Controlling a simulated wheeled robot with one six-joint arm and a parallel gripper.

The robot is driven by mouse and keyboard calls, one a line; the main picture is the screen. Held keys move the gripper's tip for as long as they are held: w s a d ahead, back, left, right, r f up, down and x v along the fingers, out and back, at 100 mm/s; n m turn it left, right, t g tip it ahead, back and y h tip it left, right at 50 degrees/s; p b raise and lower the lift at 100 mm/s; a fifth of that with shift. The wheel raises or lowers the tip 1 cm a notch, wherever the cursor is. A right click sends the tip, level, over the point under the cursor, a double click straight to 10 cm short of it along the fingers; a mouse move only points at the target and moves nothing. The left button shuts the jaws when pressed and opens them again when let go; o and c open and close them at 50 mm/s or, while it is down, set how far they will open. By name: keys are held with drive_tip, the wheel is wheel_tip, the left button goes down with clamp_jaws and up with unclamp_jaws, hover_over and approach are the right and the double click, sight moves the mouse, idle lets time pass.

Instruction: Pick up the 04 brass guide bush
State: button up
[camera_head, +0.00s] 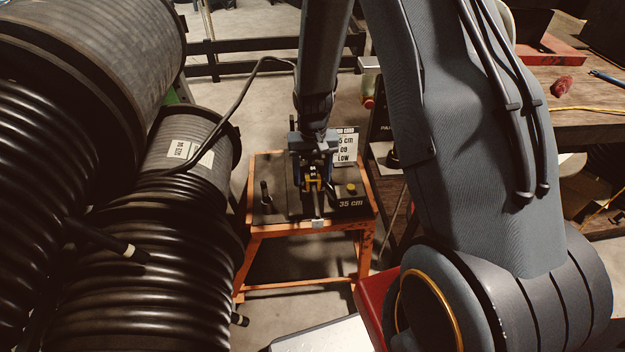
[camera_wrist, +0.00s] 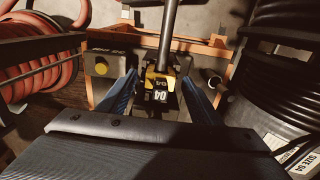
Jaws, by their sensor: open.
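A yellow, brass-coloured piece with a dark label reading 04 (camera_wrist: 160,96) sits on the orange-framed stand in the wrist view. I take it for the 04 brass guide bush; it also shows in the head view (camera_head: 313,184). My gripper (camera_head: 314,172) points down over the stand. In the wrist view its two blue fingers (camera_wrist: 158,102) are apart, one on each side of the yellow piece. I cannot tell whether either finger touches it. The wrist housing hides the area nearest the camera.
The orange stand (camera_head: 250,232) also carries a dark box marked 35 cm (camera_head: 352,204) with a yellow button (camera_head: 351,188), and a dark upright peg (camera_head: 265,194). A metal rod (camera_wrist: 170,35) rises behind the piece. Black hose reels (camera_head: 190,150) crowd the left; a wooden bench (camera_head: 590,115) stands right.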

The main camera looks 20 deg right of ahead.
drive_tip(key=c, duration=1.2)
drive_tip(key=shift+r, duration=0.2)
